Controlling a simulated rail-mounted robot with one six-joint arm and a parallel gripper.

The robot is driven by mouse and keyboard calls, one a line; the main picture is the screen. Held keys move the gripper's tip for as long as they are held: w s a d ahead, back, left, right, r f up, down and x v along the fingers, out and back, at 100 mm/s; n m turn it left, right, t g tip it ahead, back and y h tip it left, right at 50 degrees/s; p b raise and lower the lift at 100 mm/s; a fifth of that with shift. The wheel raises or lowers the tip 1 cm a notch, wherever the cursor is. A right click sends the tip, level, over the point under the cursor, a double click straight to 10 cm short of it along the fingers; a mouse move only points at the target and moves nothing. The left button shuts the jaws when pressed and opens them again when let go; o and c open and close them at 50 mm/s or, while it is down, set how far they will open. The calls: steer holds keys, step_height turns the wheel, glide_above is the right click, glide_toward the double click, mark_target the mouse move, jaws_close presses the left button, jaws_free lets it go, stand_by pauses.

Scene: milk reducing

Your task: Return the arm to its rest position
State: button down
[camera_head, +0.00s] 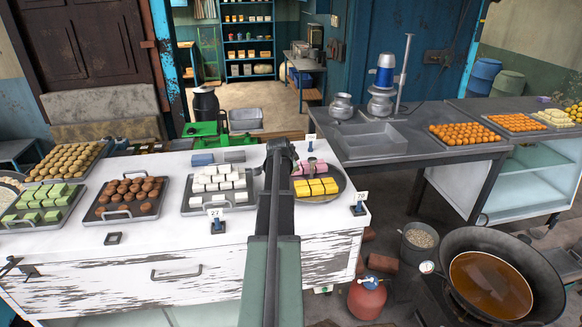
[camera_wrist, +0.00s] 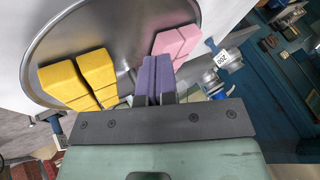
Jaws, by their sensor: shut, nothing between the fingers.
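My arm reaches forward over the white counter (camera_head: 120,240), and my gripper (camera_head: 281,150) is at its far end, between the tray of white sweets (camera_head: 218,182) and the round steel tray (camera_head: 329,196). In the wrist view my gripper (camera_wrist: 155,80) shows its two purple-grey fingers close together, shut and empty. Beyond them lie yellow sweets (camera_wrist: 78,80) and pink sweets (camera_wrist: 173,43) on the round tray, which also shows in the wrist view (camera_wrist: 118,32). I cannot tell how high the fingers are above the tray.
Trays of brown sweets (camera_head: 127,196) and green sweets (camera_head: 45,202) stand left on the counter. A green scale (camera_head: 206,132) stands behind it. A grey table (camera_head: 400,135) with metal pots is at back right. A large pan of oil (camera_head: 490,284) and a red gas cylinder (camera_head: 367,298) stand lower right.

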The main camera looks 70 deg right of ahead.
steer(key=p+v, duration=0.3)
steer(key=v, duration=0.3)
steer(key=shift+w+r+p, duration=0.15)
steer(key=shift+w+p, duration=0.15)
steer(key=shift+w, duration=0.15)
steer(key=w+a+f+n+t+y, duration=0.15)
steer(key=w+a+n, duration=0.45)
steer(key=a, duration=0.7)
steer(key=w+a+n+y, duration=0.2)
steer(key=w+a+n, duration=0.1)
steer(key=w+a, duration=0.75)
steer(key=w+a+f+n+y, duration=0.1)
steer(key=w+a+n, duration=0.4)
steer(key=a, duration=0.9)
steer(key=s+a+n+g+y, duration=0.3)
steer(key=a+n, duration=0.8)
steer(key=a, duration=1.9)
steer(key=s+f+b, duration=0.1)
steer(key=f+b, duration=0.8)
steer(key=s+f+b, duration=0.2)
steer(key=f+b, duration=0.6)
steer(key=f, duration=0.1)
steer(key=shift+s+f+n+b, duration=0.25)
steer(key=shift+f+n+b, duration=0.05)
steer(key=shift+f+b, duration=0.1)
